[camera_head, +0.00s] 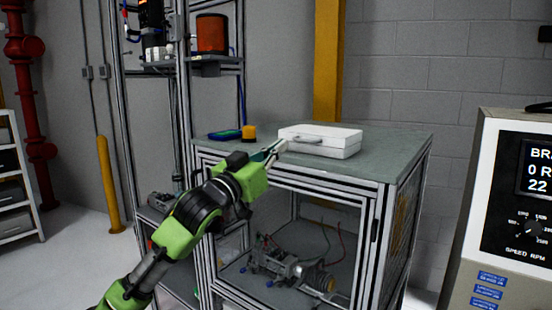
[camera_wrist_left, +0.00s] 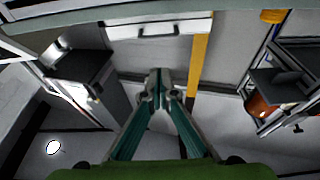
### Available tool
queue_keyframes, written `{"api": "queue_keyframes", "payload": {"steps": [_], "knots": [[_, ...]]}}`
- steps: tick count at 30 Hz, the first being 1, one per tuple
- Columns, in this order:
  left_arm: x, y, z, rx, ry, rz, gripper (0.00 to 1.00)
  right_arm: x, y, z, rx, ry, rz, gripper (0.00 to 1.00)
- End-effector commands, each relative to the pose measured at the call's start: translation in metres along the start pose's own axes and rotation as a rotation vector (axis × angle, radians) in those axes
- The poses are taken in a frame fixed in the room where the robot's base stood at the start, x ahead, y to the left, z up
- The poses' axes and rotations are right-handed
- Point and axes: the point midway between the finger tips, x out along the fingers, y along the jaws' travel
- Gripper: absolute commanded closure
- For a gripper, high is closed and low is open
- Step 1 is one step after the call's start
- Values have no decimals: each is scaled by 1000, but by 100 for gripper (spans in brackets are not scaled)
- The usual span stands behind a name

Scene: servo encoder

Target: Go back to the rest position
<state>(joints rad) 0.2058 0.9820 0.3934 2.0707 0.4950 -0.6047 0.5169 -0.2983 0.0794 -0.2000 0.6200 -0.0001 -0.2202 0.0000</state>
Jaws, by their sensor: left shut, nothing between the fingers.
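My left gripper (camera_head: 275,149) is at the front left edge of the table top, just left of the white case in the head view. Its green arm comes in from the lower left. In the left wrist view the two fingers of the gripper (camera_wrist_left: 159,78) meet at the tips, with nothing between them. The white case (camera_head: 322,148) lies closed on the table, its handle facing the front; it also shows at the top of the left wrist view (camera_wrist_left: 185,27). I cannot tell whether the fingertips touch the case. My right gripper is not in view.
The grey-green table top (camera_head: 395,142) sits on a metal-framed cabinet with machinery inside. A blue-green tray (camera_head: 224,135) and an orange-yellow object (camera_head: 248,132) lie left of the case. A control box with a display (camera_head: 510,200) stands at the right. The table's right side is clear.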

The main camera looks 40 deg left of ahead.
Motion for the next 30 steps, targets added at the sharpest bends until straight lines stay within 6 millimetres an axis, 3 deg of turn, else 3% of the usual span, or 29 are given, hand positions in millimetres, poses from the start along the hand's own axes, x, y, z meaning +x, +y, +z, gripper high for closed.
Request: {"api": "queue_keyframes", "payload": {"steps": [12,14,16,20,23,26,30], "knots": [[-9,-1,4,0,-3,-3,100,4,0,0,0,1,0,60],[-8,-5,14,-4,-16,-11,100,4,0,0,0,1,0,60],[-4,-15,37,-12,-49,-29,100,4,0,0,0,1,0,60],[1,-41,114,-28,-154,-85,100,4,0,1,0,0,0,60],[-3,-60,189,-33,-257,-129,100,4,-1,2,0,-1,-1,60],[-17,-73,264,-31,-361,-164,100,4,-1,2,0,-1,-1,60],[-50,-80,367,-21,-510,-199,100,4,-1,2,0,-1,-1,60]]}}
